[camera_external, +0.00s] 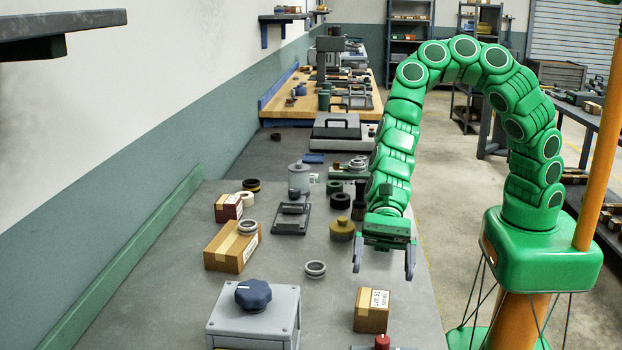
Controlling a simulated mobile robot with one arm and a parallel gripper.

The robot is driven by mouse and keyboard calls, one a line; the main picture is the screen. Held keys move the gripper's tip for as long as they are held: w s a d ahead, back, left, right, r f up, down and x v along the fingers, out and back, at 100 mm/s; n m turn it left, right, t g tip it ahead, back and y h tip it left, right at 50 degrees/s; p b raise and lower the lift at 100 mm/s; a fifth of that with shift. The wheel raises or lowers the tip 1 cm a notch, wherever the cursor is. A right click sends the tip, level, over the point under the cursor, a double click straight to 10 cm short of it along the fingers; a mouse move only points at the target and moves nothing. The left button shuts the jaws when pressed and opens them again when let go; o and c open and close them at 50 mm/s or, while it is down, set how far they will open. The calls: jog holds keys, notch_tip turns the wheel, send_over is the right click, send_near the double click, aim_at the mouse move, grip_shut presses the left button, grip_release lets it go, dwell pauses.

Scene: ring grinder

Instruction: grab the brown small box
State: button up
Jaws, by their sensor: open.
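A small brown box (371,311) with a white label on its top and side stands upright near the right front of the grey bench. My gripper (383,268) hangs above the bench, behind and above this box, with its two grey fingers apart and pointing down. Nothing is between the fingers, and they are clear of the box. A larger brown box (224,250) with tape and a label lies further left, with a metal ring on it. A small dark red-brown box (228,207) stands behind that.
A grey case with a blue knob (253,294) stands at the front left of the bench. A metal ring (316,268) lies between it and my gripper. A brass-coloured round part (342,229) is left of my wrist. A red-topped item (382,342) is just in front of the small box.

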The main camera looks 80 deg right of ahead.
aim_at(371, 320)
jog(key=f, duration=0.1)
jog(key=f+m, duration=0.1)
jog(key=w+f, duration=0.1)
jog(key=shift+w+a+f+m, duration=0.1)
jog(key=shift+a+f+m, duration=0.05)
jog(key=shift+a+m, duration=0.2)
jog(key=shift+x, duration=1.05)
jog(key=shift+f+x, duration=0.15)
jog(key=shift+x, duration=0.8)
jog(key=shift+f+x, duration=0.15)
jog(key=shift+x, duration=0.85)
jog(key=shift+w+a+f, duration=0.2)
jog(key=shift+a, duration=0.3)
jog(key=shift+c, duration=0.4)
jog(key=c, duration=1.2)
